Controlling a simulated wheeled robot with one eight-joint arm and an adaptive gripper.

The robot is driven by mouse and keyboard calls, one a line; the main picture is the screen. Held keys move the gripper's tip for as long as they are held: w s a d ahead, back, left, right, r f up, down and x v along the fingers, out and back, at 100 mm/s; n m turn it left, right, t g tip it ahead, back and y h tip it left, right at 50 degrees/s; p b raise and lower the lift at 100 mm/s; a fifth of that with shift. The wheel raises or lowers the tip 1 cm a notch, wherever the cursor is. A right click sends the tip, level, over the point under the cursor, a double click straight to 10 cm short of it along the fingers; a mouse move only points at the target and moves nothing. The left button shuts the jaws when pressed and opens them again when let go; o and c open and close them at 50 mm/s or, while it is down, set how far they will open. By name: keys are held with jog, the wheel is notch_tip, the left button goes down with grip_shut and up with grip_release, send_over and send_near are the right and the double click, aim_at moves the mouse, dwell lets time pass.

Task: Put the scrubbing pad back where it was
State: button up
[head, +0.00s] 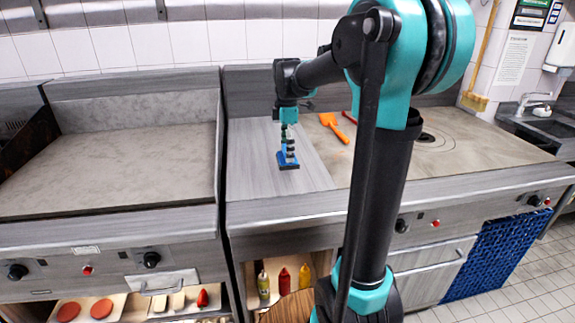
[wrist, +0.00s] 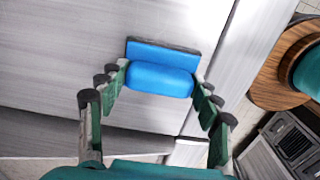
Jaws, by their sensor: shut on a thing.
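The scrubbing pad (head: 288,161) is a blue block with a dark base. It is at the grey metal worktop (head: 255,165) between the left griddle and the right cooking plate. In the wrist view the scrubbing pad (wrist: 160,75) sits between my fingers, with its dark edge on the far side. My gripper (head: 288,150) points down from above and is shut on the pad. In the wrist view my gripper (wrist: 160,82) has a finger against each end of the pad. I cannot tell whether the pad's base touches the worktop.
An orange spatula (head: 333,126) and a red-handled item (head: 349,117) lie right of the pad. A flat griddle (head: 110,160) is at left. Bottles, including a red one (head: 284,281), stand on the shelf below. A blue cloth (head: 497,255) hangs at right. The worktop around the pad is clear.

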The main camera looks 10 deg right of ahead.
aim_at(287, 165)
jog(key=shift+f, duration=2.85)
jog(key=shift+f, duration=0.15)
jog(key=o, duration=1.2)
notch_tip(287, 165, up, 12)
jog(key=shift+r, duration=0.2)
